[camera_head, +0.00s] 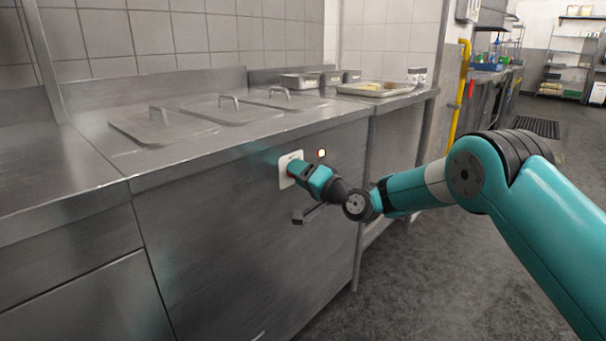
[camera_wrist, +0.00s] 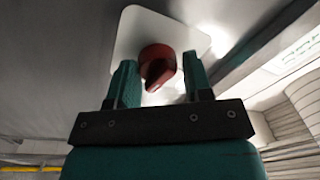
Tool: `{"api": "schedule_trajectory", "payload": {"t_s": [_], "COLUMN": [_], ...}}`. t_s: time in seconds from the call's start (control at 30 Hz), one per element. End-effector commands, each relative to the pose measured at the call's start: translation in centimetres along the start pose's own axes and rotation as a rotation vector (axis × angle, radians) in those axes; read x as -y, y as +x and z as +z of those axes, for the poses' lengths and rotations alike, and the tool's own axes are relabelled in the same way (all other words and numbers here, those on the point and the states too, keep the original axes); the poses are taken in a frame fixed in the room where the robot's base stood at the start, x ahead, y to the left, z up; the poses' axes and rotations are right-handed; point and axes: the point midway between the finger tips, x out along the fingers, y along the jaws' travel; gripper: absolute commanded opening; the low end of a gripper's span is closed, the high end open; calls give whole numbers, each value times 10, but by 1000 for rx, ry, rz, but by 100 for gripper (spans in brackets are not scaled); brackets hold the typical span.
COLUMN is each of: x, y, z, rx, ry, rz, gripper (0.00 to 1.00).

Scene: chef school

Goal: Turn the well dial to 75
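The red well dial (camera_wrist: 157,66) sits on a white square plate (camera_wrist: 196,42) on the steel counter front. In the head view the plate (camera_head: 284,178) shows at the counter's front panel, and the dial is mostly hidden behind my gripper (camera_head: 295,168). In the wrist view my gripper (camera_wrist: 160,82) is open, with one teal finger on each side of the dial. A narrow gap shows at the right finger; at the left finger I cannot tell whether it touches. The dial's markings and reading are not legible.
A small lit indicator (camera_head: 321,153) is right of the plate. A dark lever handle (camera_head: 304,215) sticks out below my gripper. Lidded wells (camera_head: 226,108) and a tray (camera_head: 375,89) are on the counter (camera_head: 60,170). The floor (camera_head: 440,270) at the right is clear.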

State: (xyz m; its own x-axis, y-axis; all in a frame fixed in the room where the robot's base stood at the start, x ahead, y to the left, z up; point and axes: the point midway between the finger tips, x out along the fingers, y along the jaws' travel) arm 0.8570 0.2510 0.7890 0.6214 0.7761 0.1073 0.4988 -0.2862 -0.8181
Motion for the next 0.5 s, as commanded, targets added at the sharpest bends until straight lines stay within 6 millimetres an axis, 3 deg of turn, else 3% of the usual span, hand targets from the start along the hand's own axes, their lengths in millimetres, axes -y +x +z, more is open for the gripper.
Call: {"api": "schedule_trajectory", "payload": {"t_s": [0.03,0.07,0.37,0.5], "x": [1,1,-2,-3], "y": [1,0,-3,-15], "z": [2,1,-3,-4], "rx": [2,1,-5,-5], "ry": [0,0,-2,-2], "rz": [-2,-1,4,6], "gripper": [58,65,65,65]}}
